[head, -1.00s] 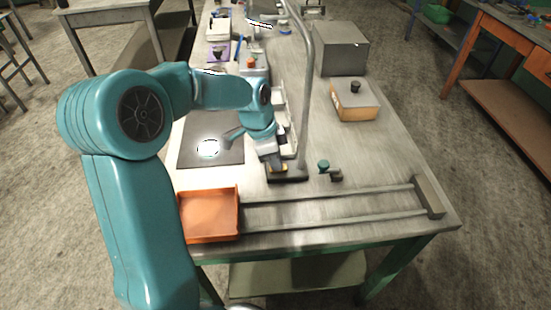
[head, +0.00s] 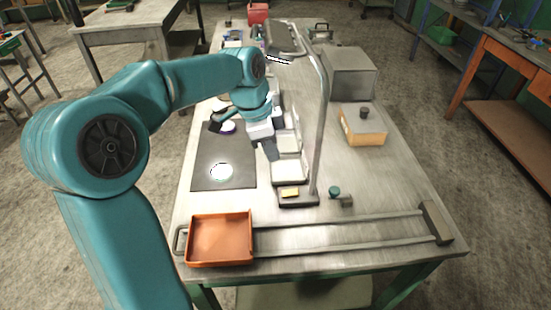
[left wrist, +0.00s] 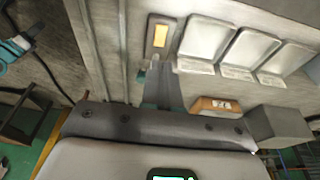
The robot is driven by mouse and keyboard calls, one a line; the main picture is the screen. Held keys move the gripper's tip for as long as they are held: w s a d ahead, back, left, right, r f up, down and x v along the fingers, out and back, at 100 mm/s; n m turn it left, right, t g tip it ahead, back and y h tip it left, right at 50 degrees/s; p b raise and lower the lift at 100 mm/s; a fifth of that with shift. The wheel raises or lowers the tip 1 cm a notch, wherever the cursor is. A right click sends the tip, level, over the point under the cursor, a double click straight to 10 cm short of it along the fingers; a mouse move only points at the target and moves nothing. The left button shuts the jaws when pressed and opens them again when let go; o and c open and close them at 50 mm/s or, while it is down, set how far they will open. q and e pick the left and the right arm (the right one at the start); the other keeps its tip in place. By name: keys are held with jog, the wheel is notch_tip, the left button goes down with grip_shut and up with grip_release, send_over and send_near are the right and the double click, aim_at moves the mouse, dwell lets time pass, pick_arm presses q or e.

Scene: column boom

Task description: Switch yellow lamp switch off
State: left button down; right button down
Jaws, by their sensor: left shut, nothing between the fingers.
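The yellow switch (head: 290,192) sits on the dark base (head: 310,201) of a lamp with a tall bent grey post (head: 322,110). The lamp head (head: 283,38) hangs at the far end, with a bright white strip on its underside. The switch also shows in the left wrist view as a yellow rectangle (left wrist: 160,36) on its base. I cannot tell its rocker position. My left gripper (head: 271,156) is shut and empty, above the pale trays, behind the switch and apart from it. My right gripper is in neither view.
An orange tray (head: 220,240) and a rail (head: 340,237) lie at the bench's front. A small green knob (head: 335,191) stands right of the lamp base. A grey box (head: 345,73) and an orange-sided box (head: 362,127) stand further right. A dark mat (head: 210,183) lies left.

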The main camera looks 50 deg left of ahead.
aim_at(295, 192)
pick_arm(q)
jog(key=shift+s+r, duration=0.15)
jog(key=shift+r, duration=0.05)
jog(key=shift+t+h, duration=0.4)
jog(key=shift+t, duration=0.1)
jog(key=x, duration=0.4)
jog(key=b+x, duration=0.1)
jog(key=x, duration=0.3)
jog(key=b+x, duration=0.1)
jog(key=x, duration=0.3)
jog(key=shift+w+d+f, duration=0.15)
jog(key=shift+w+f, duration=0.1)
jog(key=shift+w, duration=0.2)
jog(key=shift+f, duration=0.65)
